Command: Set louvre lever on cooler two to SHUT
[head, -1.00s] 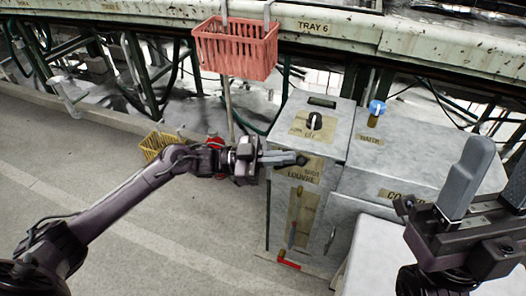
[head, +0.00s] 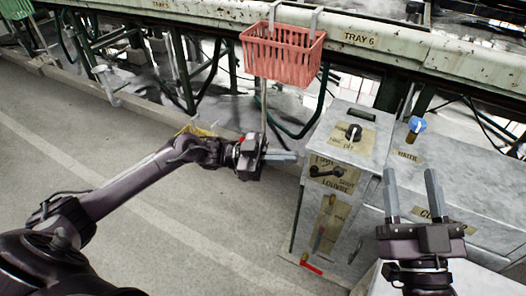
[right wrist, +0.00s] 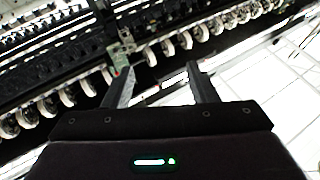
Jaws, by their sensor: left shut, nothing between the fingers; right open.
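The cooler (head: 368,152) is a grey metal cabinet right of centre in the head view. Its front has a yellowed label lettered LOUVRE and SHUT, with a dark louvre lever (head: 326,172) on it. The lever lies roughly level across the label; its exact setting is too small to read. My left gripper (head: 294,156) is shut and empty, just left of the lever and apart from it in the picture. My right gripper (head: 405,172) is open and empty, in front of the cooler's right part. It also shows in the right wrist view (right wrist: 158,82).
A dark knob (head: 353,132) and a blue-capped knob (head: 417,124) stand on top of the cooler. A red basket (head: 283,52) hangs from the tray rail above. The floor to the left is clear.

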